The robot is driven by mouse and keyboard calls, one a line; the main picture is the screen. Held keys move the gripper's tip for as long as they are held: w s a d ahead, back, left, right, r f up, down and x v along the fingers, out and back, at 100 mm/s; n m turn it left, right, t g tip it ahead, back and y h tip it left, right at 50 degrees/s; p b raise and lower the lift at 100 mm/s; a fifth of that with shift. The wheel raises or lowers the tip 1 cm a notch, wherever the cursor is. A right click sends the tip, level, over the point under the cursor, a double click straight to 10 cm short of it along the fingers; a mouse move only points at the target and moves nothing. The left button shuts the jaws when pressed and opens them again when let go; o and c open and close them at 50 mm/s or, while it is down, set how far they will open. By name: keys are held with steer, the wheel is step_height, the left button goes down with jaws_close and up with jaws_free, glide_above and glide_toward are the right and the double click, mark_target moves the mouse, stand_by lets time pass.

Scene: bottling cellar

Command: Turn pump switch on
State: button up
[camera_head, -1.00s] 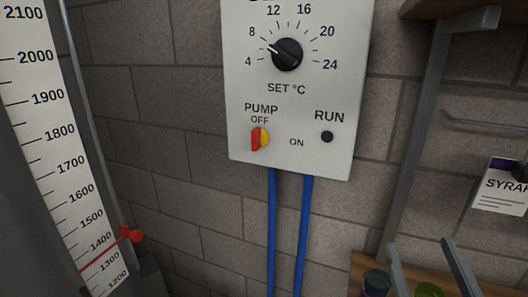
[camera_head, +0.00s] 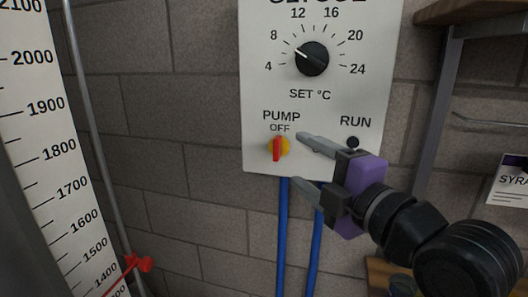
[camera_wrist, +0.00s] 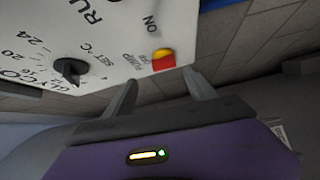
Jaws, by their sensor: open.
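The pump switch (camera_head: 278,148) is a yellow round knob with a red handle, low on the left of a white control panel (camera_head: 262,90). Its red handle stands upright, below the OFF label. My gripper (camera_head: 298,159) is open and empty, reaching in from the right. Its fingertips are just right of the switch, one higher and one lower, and no touch is visible. In the wrist view the switch (camera_wrist: 163,59) shows just beyond the fingertips (camera_wrist: 159,78), nearer the right finger. The ON label shows there, but my gripper hides it in the head view.
A SET °C dial (camera_head: 312,59) sits above the switch, and a dark RUN lamp (camera_head: 353,142) right of it. Blue pipes (camera_head: 283,230) run down below the panel. A tall scale (camera_head: 40,120) is at left, a shelf bracket (camera_head: 440,110) at right.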

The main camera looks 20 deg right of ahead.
mark_target(279, 152)
steer(key=shift+n, duration=0.4)
steer(key=w, duration=0.2)
steer(key=w+p, duration=0.1)
steer(key=w, duration=0.2)
steer(key=w+a, duration=0.1)
steer(key=w, duration=0.1)
steer(key=shift+w+a+f+p, duration=0.1)
steer(key=shift+w+f+p, duration=0.2)
steer(key=shift+c, duration=0.3)
steer(key=c, duration=1.3)
steer(key=shift+f, duration=0.1)
